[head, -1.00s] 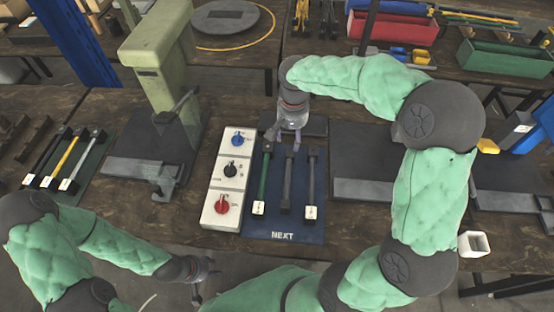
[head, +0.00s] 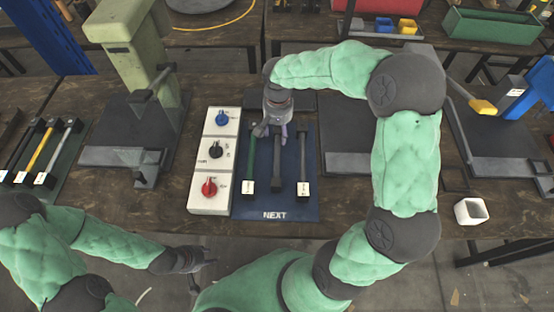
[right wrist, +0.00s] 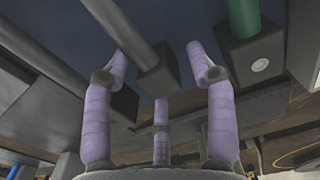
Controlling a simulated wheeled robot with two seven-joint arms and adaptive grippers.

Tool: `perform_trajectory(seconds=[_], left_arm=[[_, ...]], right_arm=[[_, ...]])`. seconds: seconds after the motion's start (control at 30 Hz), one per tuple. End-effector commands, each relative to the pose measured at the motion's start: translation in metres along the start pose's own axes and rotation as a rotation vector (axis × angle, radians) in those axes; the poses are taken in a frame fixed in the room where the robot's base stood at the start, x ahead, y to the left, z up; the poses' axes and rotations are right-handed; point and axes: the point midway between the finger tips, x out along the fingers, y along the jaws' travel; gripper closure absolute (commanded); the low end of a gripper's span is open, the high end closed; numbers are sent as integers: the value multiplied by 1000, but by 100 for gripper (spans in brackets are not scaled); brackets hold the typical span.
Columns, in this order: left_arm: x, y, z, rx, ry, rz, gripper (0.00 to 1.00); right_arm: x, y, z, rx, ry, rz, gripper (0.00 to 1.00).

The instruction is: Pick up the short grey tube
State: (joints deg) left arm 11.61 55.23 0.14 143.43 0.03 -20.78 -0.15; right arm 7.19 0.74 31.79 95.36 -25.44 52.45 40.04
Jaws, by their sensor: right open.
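Three tubes with square end blocks lie side by side on a dark blue mat marked NEXT (head: 262,205): a green tube (head: 249,158), a dark grey middle tube (head: 276,165) and a grey right tube (head: 303,155). The middle one looks slightly shorter. My right gripper (head: 275,132) is open over the middle tube's far end. In the right wrist view its fingers (right wrist: 158,65) are spread around the middle tube's end block (right wrist: 159,73), apparently not closed on it. My left gripper (head: 203,272) hangs empty before the table's front edge, its fingers apart.
A white panel (head: 212,170) with blue, black and red knobs stands left of the mat. A green press (head: 135,65) is beyond it. A dark press base (head: 345,150) lies to the right, partly behind my right arm. A white square hollow piece (head: 470,211) sits near the front edge.

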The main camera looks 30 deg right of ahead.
Motion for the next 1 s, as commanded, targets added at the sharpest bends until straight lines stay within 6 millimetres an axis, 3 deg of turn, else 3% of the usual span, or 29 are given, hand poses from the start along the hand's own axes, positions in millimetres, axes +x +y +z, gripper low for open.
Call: perform_trajectory(seconds=[0.27,0.47,0.5,1.0], left_arm=[[2,-1,0,0,0,0,60],[2,-1,0,0,0,0,60],[2,-1,0,0,0,0,60],[-1,0,0,0,0,0,60]], right_arm=[[5,0,0,1,2,-1,43],[5,0,0,0,2,-1,97],[5,0,0,0,2,-1,100],[1,0,-1,0,2,-1,100]])
